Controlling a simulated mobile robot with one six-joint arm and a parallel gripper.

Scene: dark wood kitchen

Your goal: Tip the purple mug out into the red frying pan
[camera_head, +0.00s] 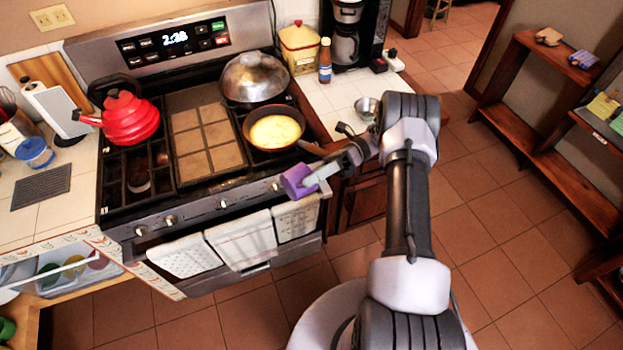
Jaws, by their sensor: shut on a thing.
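The purple mug (295,183) is held out in front of the stove's front edge, above the hanging towels. My gripper (314,178) is shut on it from the right. The mug looks tilted, but I cannot tell which way its opening faces, and its inside is hidden. The frying pan (248,127) sits on the front right burner, behind and to the left of the mug, apart from it. It looks dark with a reddish-brown rim and holds something yellow. Its handle points right, toward my arm.
A lidded domed pan (254,78) stands on the burner behind the frying pan. A red kettle (128,118) is on the stove's left. A small metal bowl (366,108), a bottle (325,62) and a coffee maker (346,40) occupy the right counter. The tiled griddle (206,140) is bare.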

